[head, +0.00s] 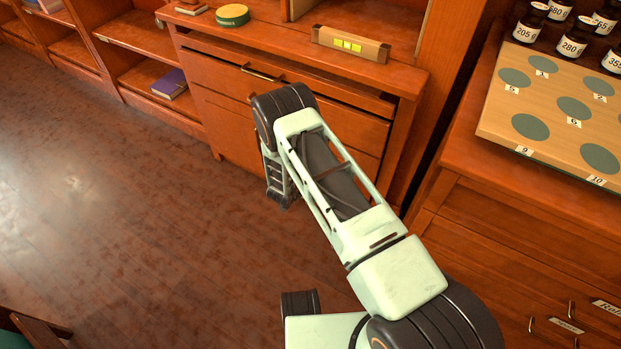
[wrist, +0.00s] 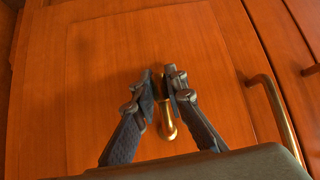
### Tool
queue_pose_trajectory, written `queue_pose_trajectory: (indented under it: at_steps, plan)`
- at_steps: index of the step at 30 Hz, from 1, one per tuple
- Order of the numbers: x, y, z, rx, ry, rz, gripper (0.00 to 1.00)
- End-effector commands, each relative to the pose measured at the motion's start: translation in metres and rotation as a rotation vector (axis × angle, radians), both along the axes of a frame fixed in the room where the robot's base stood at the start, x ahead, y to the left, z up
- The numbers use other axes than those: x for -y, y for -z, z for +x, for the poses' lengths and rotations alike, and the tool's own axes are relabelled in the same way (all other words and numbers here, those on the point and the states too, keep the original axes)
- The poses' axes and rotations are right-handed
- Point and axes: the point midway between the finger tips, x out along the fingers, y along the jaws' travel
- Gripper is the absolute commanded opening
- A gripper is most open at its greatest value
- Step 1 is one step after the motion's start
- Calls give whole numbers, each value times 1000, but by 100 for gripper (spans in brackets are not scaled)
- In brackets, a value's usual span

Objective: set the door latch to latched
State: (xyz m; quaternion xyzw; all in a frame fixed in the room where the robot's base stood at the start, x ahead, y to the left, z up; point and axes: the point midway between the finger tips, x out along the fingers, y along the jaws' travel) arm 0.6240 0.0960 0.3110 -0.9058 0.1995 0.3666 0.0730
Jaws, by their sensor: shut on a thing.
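The door latch (wrist: 167,122) is a small brass piece with a rounded end, low in the middle of the wrist view against an orange-brown wooden door panel (wrist: 110,50). My gripper (wrist: 164,82) has its two dark fingers drawn close on either side of the latch, shut on it. The fingers hide part of the latch, so I cannot tell its exact setting. In the head view my arm reaches down to the wooden cabinet (head: 225,105), and the latch is hidden there.
A long brass handle (wrist: 276,112) stands to the right of the latch. The cabinet top holds a green-yellow round tin (head: 232,14) and a box with yellow-green squares (head: 349,44). A board with grey discs (head: 530,127) and several labelled bottles is at right. The floor (head: 120,220) at left is clear.

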Motion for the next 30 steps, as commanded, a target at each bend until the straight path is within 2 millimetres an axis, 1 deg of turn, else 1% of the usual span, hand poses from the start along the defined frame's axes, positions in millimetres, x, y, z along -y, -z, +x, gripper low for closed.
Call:
queue_pose_trajectory:
  at_steps: [9,10,14,23,26,30]
  plan:
    - [1,0,1,0,0,-2,0]
    - [1,0,1,1,0,-2,15]
    - [1,0,0,0,0,-2,29]
    - [0,-1,0,1,1,-1,30]
    - [-2,-5,-3,1,0,1,30]
    - [-8,-19,-15,2,-1,-1,30]
